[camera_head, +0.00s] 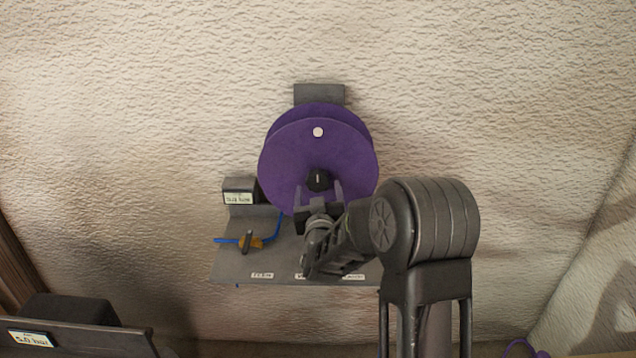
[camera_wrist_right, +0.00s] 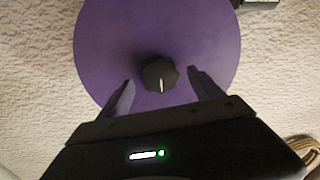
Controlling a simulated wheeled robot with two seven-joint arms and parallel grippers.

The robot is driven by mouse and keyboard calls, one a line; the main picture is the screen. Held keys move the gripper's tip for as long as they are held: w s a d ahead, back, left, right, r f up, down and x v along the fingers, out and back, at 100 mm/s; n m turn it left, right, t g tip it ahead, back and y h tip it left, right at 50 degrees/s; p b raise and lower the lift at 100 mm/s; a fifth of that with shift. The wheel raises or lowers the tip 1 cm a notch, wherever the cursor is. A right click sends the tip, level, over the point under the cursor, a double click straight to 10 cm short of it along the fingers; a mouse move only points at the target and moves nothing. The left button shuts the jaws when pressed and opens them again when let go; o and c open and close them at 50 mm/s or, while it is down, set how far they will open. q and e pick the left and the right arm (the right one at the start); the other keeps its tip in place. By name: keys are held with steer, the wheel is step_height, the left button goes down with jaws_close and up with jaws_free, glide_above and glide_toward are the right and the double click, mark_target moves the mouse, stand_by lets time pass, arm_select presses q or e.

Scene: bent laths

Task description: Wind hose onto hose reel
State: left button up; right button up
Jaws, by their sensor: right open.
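The purple hose reel (camera_head: 345,150) stands against the textured wall, with a white dot on its front disc and a black knob (camera_head: 317,180) low on that disc. My right gripper (camera_head: 320,190) is open, with its fingers pointing at the knob. In the right wrist view the knob (camera_wrist_right: 159,74) lies between and just beyond the open fingertips (camera_wrist_right: 160,82), in front of the purple disc (camera_wrist_right: 205,40). I cannot tell whether the fingers touch it. A blue hose (camera_head: 272,232) shows left of the reel and passes an orange-brown piece (camera_head: 250,242). My left gripper is not in view.
A grey plate (camera_head: 235,268) with small labels lies below the reel. A dark labelled block (camera_head: 240,190) sits left of the reel. A dark labelled box (camera_head: 75,325) stands at the lower left. The wall area right of the reel is clear.

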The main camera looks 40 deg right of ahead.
mark_target(318, 184)
steer(key=shift+x, duration=1.7)
steer(key=shift+c, duration=0.4)
jaws_close()
